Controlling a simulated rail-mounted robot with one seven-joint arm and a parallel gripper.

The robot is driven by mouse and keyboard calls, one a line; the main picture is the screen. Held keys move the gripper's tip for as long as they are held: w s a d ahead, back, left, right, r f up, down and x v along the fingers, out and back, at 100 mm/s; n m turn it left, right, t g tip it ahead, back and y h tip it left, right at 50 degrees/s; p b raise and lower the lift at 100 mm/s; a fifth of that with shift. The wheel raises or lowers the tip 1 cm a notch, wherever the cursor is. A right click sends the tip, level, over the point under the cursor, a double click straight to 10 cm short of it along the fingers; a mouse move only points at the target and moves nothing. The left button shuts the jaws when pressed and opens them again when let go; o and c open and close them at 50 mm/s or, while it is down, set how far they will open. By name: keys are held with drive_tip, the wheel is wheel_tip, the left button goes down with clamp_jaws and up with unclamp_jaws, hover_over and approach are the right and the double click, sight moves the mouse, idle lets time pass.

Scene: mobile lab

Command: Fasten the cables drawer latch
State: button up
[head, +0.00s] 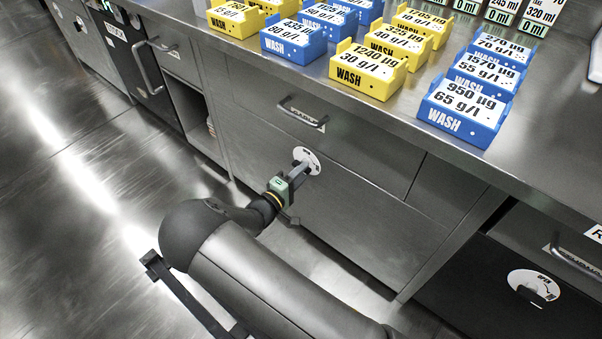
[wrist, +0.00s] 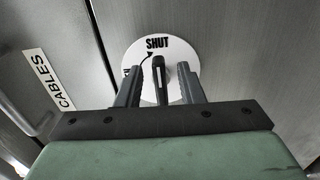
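The cables drawer (head: 345,143) is a grey steel front with a bar handle; its CABLES label (wrist: 48,79) reads in the wrist view. The latch is a white round dial (head: 312,156) near the drawer's lower seam, with a black knob (wrist: 158,78) at its middle. In the wrist view the dial (wrist: 172,47) shows SHUT and a curved arrow; a second word at left is mostly hidden. The knob stands upright in the picture below SHUT. My gripper (wrist: 159,84) is open, one finger on each side of the knob, with visible gaps. The drawer looks closed.
Yellow and blue WASH boxes (head: 366,77) stand on the steel bench top above. Another white dial (head: 548,284) is on a dark front at lower right. An open cubby (head: 190,118) lies left of the drawer. The floor at left is clear.

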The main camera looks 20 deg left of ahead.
drive_tip(key=p+v, duration=0.3)
drive_tip(key=v, duration=1.4)
drive_tip(key=shift+r, duration=0.1)
